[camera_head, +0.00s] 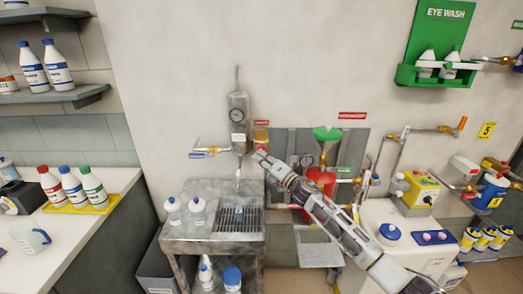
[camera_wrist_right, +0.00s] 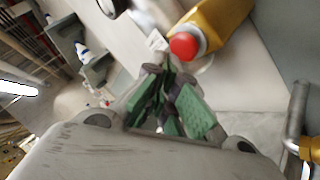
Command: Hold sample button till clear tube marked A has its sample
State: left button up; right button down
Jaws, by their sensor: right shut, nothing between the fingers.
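A yellow housing (camera_wrist_right: 215,25) with a round red button (camera_wrist_right: 184,45) fills the upper part of the right wrist view. In the head view the yellow housing (camera_head: 261,136) is beside a grey cylinder (camera_head: 238,115) with a gauge. My right gripper (camera_head: 260,155) is shut and empty, just below the housing. In the wrist view its fingertips (camera_wrist_right: 168,72) are close to the button, a little left and below; I cannot tell if they touch. A thin clear tube (camera_head: 238,186) hangs under the cylinder; its marking and fill are too small to read. My left gripper is not in view.
A metal stand with a drain grate (camera_head: 240,219) is under the cylinder, with white bottles (camera_head: 197,211) on its left. A brass valve (camera_head: 211,150) projects left of the cylinder. A green funnel (camera_head: 327,134) and red container (camera_head: 320,182) are behind my right arm.

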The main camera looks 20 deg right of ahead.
jog(key=shift+s+a, duration=0.1)
jog(key=shift+s, duration=0.05)
dwell(0.3)
jog(key=shift+s+a+p, duration=0.2)
jog(key=shift+s, duration=0.6)
jog(key=shift+s+a+p, duration=0.15)
jog(key=shift+s+a, duration=0.1)
jog(key=shift+s, duration=0.55)
jog(key=shift+s+a+p, duration=0.2)
jog(key=shift+s, duration=0.6)
